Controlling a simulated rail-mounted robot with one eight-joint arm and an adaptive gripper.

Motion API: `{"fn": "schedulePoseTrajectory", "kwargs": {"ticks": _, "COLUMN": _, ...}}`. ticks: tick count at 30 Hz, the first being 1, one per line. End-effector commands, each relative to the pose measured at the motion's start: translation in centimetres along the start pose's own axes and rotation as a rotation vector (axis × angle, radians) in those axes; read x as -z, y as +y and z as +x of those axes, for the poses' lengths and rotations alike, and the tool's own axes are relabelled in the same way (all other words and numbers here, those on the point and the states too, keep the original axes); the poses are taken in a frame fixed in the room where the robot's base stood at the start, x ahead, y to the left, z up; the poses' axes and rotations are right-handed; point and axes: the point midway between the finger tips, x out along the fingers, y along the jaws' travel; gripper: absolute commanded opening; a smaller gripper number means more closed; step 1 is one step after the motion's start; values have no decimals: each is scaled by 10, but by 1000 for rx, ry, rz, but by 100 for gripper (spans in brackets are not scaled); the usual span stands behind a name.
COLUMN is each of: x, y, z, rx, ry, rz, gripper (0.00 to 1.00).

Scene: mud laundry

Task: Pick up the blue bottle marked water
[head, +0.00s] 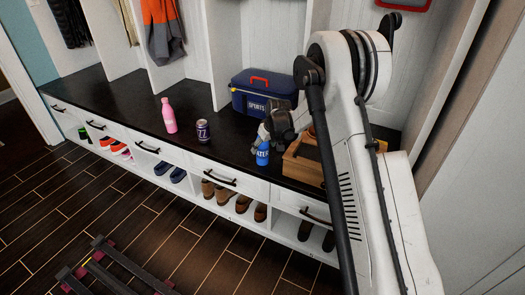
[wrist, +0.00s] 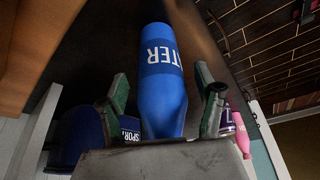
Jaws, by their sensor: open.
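The blue bottle (head: 262,155) stands on the dark bench top in the head view, near its front edge, with white letters partly showing. My gripper (head: 262,136) is right at it and hides its upper part. In the wrist view the blue bottle (wrist: 164,95) lies between the two fingers of my gripper (wrist: 163,88), with "TER" readable on a darker band. The fingers are open, with a visible gap on each side of the bottle.
A wooden crate (head: 302,166) stands close on the right of the bottle. A navy "SPORTS" cooler (head: 262,92) is behind. A purple can (head: 203,131) and a pink bottle (head: 168,116) stand to the left. Shoes fill cubbies below the bench drawers.

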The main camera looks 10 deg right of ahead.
Motion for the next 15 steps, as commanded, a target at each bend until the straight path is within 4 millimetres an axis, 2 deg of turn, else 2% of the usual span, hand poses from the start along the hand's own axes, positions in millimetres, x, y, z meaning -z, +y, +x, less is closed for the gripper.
{"fn": "schedulePoseTrajectory", "kwargs": {"ticks": 2, "x": 0, "y": 0, "z": 6, "rx": 0, "ry": 0, "rz": 0, "gripper": 66}}
{"fn": "schedulePoseTrajectory", "kwargs": {"ticks": 8, "x": 0, "y": 0, "z": 6, "rx": 0, "ry": 0, "rz": 0, "gripper": 66}}
{"fn": "schedulePoseTrajectory", "kwargs": {"ticks": 15, "x": 0, "y": 0, "z": 6, "rx": 0, "ry": 0, "rz": 1, "gripper": 35}}
